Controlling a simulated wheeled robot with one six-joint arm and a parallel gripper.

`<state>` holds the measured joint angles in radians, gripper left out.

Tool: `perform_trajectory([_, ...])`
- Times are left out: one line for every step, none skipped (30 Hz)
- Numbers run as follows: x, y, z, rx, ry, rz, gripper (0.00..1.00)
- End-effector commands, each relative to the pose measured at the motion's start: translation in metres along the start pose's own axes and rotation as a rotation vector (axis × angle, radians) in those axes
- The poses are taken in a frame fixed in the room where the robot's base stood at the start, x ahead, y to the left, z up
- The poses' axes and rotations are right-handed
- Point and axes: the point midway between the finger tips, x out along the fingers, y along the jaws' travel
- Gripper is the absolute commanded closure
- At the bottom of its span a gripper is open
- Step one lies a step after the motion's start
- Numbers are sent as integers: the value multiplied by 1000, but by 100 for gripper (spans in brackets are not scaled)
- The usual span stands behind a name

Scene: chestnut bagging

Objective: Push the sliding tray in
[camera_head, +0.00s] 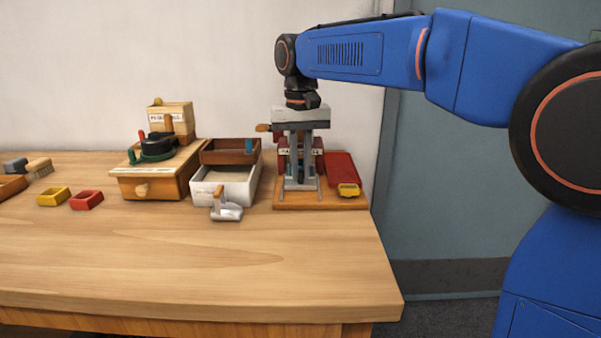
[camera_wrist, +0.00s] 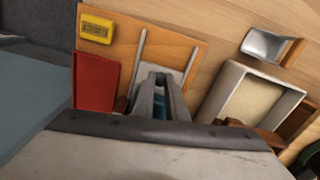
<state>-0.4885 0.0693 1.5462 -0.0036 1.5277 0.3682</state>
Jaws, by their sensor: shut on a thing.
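The sliding tray (camera_wrist: 176,76) appears as a pale grey plate between two grey rails (camera_wrist: 138,62) on a wooden base board, mostly hidden by my fingers. My gripper (camera_wrist: 159,80) points down over it, its fingers close together and shut on a part at the tray; what exactly lies between them is hard to make out, with a bluish patch deeper in. In the head view my gripper (camera_head: 300,182) reaches down in front of the station on the wooden base board (camera_head: 325,202), and its body hides much of the station.
A red tray (camera_head: 341,168) and a yellow box (camera_head: 349,190) stand right of the rails. A white bin (camera_head: 205,194), a brown tray (camera_head: 215,157) and a metal scoop (camera_head: 227,212) lie to the left. The front of the table is clear.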

Motion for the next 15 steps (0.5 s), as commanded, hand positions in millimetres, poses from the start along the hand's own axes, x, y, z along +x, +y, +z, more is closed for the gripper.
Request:
perform_trajectory([-1,0,-2,0,2,-1,100])
perform_trajectory([-1,0,-2,0,2,-1,100])
perform_trajectory([-1,0,-2,-1,2,-1,100])
perform_trajectory([-1,0,-2,-1,2,-1,100])
perform_trajectory([-1,0,-2,-1,2,-1,100])
perform_trajectory([-1,0,-2,0,2,-1,100])
perform_trajectory([-1,0,-2,0,2,-1,100])
perform_trajectory([-1,0,-2,0,2,-1,100])
perform_trajectory([-1,0,-2,0,2,-1,100])
perform_trajectory([-1,0,-2,0,2,-1,83])
perform_trajectory([-1,0,-2,0,2,-1,76])
perform_trajectory([-1,0,-2,0,2,-1,69])
perform_trajectory([-1,0,-2,0,2,0,69])
perform_trajectory([0,0,-2,0,1,0,69])
perform_trajectory([0,0,-2,0,1,0,69])
